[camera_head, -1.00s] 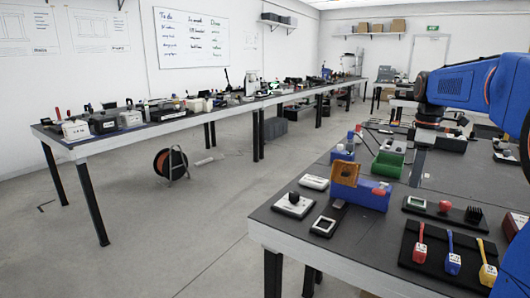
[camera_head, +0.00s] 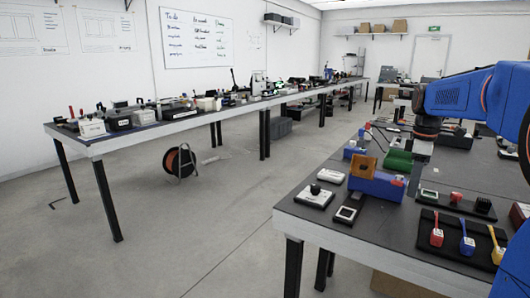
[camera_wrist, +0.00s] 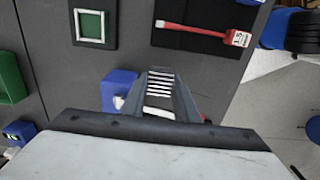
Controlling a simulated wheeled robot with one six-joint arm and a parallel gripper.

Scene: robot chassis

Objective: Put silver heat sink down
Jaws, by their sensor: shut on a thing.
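In the wrist view, my gripper (camera_wrist: 160,98) is shut on a silver heat sink (camera_wrist: 160,85), whose pale fins show as stripes between the fingers. The heat sink is over the dark tabletop, beside a blue block (camera_wrist: 119,88). I cannot tell whether it touches the surface. In the head view, my gripper (camera_head: 421,155) hangs from the blue arm over the right-hand table (camera_head: 345,240). The heat sink is not clear there.
A black tray (camera_head: 455,209) holds a green-and-white square, a red part and a black finned part. A dark mat (camera_head: 450,252) carries red, blue and yellow tools. A green bin (camera_head: 398,160) stands close by the gripper. A blue holder (camera_head: 375,186) stands near the left edge.

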